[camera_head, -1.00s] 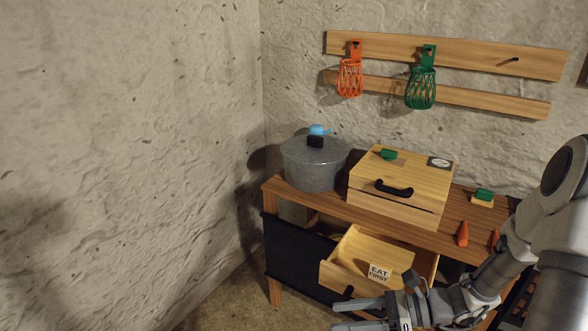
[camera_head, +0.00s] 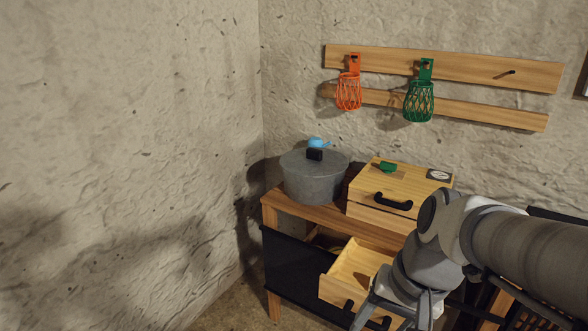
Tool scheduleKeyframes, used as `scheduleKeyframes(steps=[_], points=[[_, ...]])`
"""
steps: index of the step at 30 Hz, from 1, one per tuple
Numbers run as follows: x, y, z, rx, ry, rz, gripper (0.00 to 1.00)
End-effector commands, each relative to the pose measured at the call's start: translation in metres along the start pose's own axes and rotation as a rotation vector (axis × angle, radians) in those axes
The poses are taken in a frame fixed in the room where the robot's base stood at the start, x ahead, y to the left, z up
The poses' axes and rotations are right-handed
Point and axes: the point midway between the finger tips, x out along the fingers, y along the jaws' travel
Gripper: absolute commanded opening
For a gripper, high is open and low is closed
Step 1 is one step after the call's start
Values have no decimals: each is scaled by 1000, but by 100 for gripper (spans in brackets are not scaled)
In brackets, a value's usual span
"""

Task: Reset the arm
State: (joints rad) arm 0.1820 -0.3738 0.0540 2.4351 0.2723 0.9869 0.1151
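My gripper (camera_head: 394,315) is at the bottom of the head view, in front of the open drawer (camera_head: 352,262). Its two fingers point down and stand apart with nothing seen between them; their tips are near the picture's lower edge. My grey arm comes in from the right, bent at a large joint in front of the wooden box (camera_head: 383,181). The arm hides the right part of the table and part of the drawer.
A grey lidded pot (camera_head: 314,178) stands left of the box on the wooden table (camera_head: 300,212). A green piece (camera_head: 388,167) lies on the box. An orange basket (camera_head: 349,92) and a green basket (camera_head: 419,100) hang on the wall rail. The left side is free floor and wall.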

Motion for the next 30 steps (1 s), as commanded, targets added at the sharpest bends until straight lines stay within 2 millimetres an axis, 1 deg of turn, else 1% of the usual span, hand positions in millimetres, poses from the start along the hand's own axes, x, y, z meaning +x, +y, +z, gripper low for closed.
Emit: scheduleKeyframes(steps=[1, 3, 12, 15, 21, 25, 30], points=[[-10, 0, 2, -65, 58, 14, 57], [-23, 2, 3, -149, 131, 37, 57], [-68, 8, 8, -429, 393, 112, 57], [-97, 3, 5, -433, 391, 118, 57], [-134, -6, 3, -429, 389, 117, 57], [-150, -10, 2, -428, 388, 116, 57], [-156, -11, 2, -428, 388, 116, 57]])
